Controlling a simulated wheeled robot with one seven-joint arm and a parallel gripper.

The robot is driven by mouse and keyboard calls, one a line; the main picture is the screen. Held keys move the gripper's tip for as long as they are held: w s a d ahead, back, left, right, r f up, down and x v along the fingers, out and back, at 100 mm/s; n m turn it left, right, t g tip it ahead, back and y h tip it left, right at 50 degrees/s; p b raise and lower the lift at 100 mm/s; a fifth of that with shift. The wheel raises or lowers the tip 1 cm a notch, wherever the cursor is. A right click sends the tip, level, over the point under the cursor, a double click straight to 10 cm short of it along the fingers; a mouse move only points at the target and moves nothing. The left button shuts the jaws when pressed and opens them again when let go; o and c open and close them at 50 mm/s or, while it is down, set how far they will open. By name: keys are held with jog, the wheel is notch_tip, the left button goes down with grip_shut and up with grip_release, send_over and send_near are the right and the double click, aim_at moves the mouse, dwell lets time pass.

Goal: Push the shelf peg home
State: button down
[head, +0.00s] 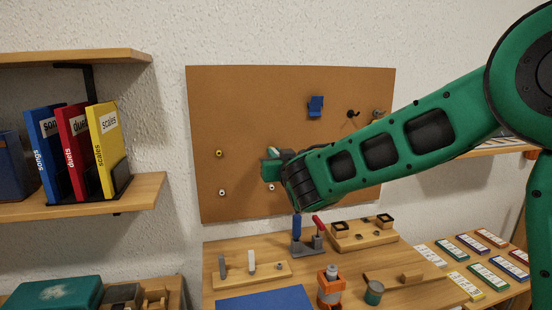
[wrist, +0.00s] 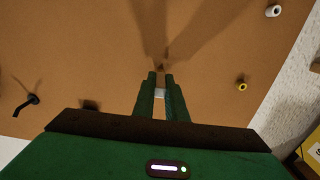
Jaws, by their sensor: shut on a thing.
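My gripper (wrist: 160,78) is in front of the brown pegboard (head: 240,100), its fingers pointing at the board. In the wrist view its green fingers are close together on a small pale piece (wrist: 160,92), most of which they hide. I cannot tell for sure that this is the shelf peg, nor how deep it sits in the board. A small brown spot shows just beyond the fingertips. In the head view my gripper (head: 266,171) and forearm cover this part of the board. A yellow peg (head: 219,153) and a white peg (head: 222,193) are to its left.
A blue holder (head: 315,106) and a black hook (head: 352,114) are on the board's upper right. Below stands a bench with upright blue and red-handled tools (head: 303,235), wooden blocks and an orange-based item (head: 330,287). Shelves with books (head: 108,145) are at left. The board's upper left is clear.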

jog(key=shift+w, duration=0.1)
jog(key=c, duration=1.7)
grip_release()
jog(key=shift+v, duration=2.55)
